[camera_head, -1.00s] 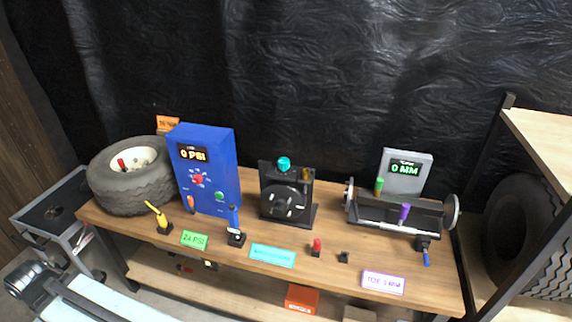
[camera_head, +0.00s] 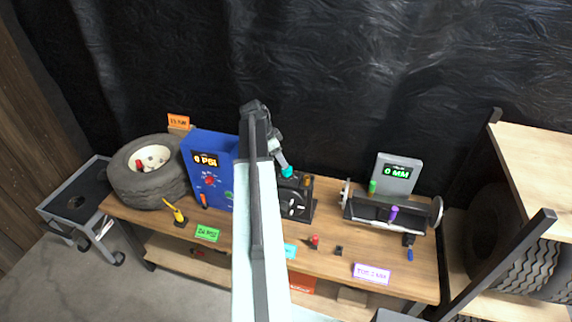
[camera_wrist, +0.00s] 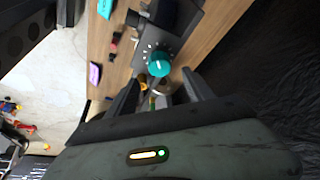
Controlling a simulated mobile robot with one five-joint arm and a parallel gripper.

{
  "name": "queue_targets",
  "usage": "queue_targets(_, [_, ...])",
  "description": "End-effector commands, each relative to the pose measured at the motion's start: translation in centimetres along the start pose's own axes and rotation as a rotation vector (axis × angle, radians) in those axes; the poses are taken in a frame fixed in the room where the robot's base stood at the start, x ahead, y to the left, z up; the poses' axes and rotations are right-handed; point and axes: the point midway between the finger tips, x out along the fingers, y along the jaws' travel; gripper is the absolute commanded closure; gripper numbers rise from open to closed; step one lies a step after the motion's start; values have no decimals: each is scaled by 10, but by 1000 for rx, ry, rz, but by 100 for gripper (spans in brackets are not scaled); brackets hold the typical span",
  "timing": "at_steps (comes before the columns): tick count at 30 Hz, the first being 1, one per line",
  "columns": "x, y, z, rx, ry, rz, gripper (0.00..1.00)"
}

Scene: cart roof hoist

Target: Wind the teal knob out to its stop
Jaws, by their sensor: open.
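The teal knob (camera_head: 287,172) sits on top of the black device (camera_head: 297,203) with a dial at the middle of the bench. In the wrist view, the round teal knob (camera_wrist: 159,64) has a white pointer mark and a ring of white ticks around it. My gripper (camera_head: 281,160) is right above the knob at the end of my arm. In the wrist view, my gripper's (camera_wrist: 160,76) two dark fingers are spread apart, with the knob in the gap, at or just beyond the tips. I cannot tell whether they touch it. My arm hides part of the device.
A blue PSI box (camera_head: 208,172) and a tire (camera_head: 147,175) stand to the left. A roller device (camera_head: 391,212) with a grey 0 MM display (camera_head: 397,173) stands to the right. A wooden shelf rack (camera_head: 540,150) is at far right. A black sheet hangs behind the bench.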

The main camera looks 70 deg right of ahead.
Motion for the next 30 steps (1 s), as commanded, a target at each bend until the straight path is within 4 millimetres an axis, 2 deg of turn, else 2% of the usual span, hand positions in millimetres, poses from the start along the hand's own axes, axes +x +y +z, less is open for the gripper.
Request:
queue_targets(8, [14,1,0,8,1,1,39])
queue_targets(18, [72,1,2,7,0,2,39])
queue_targets(20, [78,1,1,6,0,1,39])
queue_targets(29, [80,2,-1,5,0,1,39])
queue_targets(30, [80,2,-2,5,0,1,48])
